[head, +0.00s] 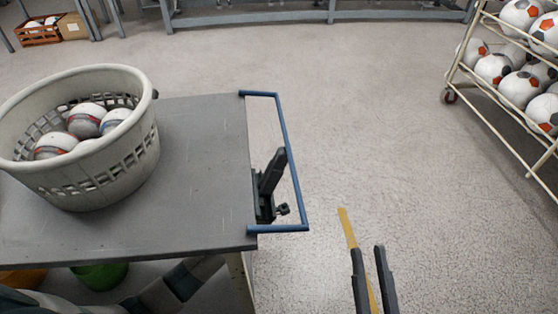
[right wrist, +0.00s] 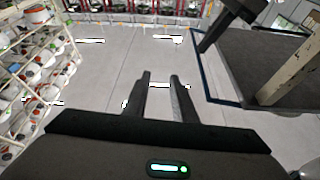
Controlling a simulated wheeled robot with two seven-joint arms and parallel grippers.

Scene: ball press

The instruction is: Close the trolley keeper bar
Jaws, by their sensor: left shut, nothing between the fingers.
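The trolley has a grey top (head: 200,125). A blue U-shaped bar (head: 291,160) stands out from its right edge, and the bar also shows in the right wrist view (right wrist: 206,80). I cannot tell whether this is the keeper bar. My left gripper (head: 275,165) is shut and empty, in the gap between the trolley edge and the blue bar. I cannot tell whether it touches the bar. My right gripper (head: 369,252) is open and empty over the floor, right of and nearer than the bar. It also shows in the right wrist view (right wrist: 159,80).
A pale basket (head: 100,165) holding several balls stands on the trolley top. A rack of balls (head: 500,85) is at the upper right. A yellow strip (head: 347,228) shows beyond my right gripper. The floor between trolley and rack is clear.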

